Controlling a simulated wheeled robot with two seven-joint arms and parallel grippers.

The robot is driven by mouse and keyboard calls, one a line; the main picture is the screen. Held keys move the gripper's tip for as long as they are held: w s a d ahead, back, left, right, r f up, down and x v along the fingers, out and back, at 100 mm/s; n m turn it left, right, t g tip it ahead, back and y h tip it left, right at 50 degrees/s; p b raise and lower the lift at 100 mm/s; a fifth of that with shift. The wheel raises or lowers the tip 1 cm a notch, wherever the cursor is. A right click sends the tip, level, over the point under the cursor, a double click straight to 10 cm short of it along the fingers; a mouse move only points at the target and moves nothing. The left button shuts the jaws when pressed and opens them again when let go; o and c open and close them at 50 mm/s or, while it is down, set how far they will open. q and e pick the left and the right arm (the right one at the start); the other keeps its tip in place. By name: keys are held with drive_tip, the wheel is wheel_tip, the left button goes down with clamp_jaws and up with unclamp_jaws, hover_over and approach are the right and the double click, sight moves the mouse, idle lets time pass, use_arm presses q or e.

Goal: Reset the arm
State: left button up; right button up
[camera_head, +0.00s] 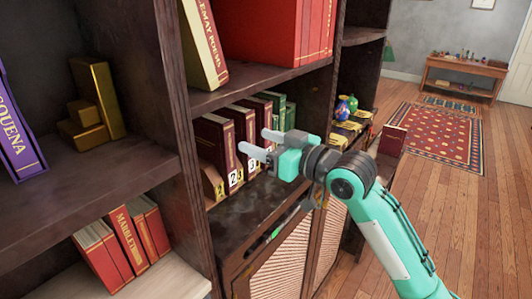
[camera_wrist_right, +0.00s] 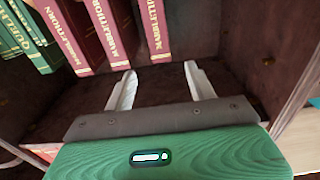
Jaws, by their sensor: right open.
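My right gripper (camera_head: 253,141) is in front of the middle shelf of the bookcase, its fingers pointing left toward the row of books. The fingers are apart with nothing between them, as the right wrist view (camera_wrist_right: 160,78) also shows. The teal arm (camera_head: 385,235) comes in from the lower right. Dark red books (camera_head: 213,137) stand on that shelf, with green books (camera_head: 281,108) further along. In the right wrist view, red books (camera_wrist_right: 105,30) and green books (camera_wrist_right: 27,35) stand beyond the fingertips, apart from them. My left gripper is not in view.
A cabinet with woven doors (camera_head: 285,265) is below. More books (camera_head: 125,240) and gold blocks (camera_head: 92,105) fill the left shelves. The wooden floor (camera_head: 475,215) at right is open.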

drive_tip(key=shift+s+d, duration=0.3)
drive_tip(key=shift+d, duration=0.1)
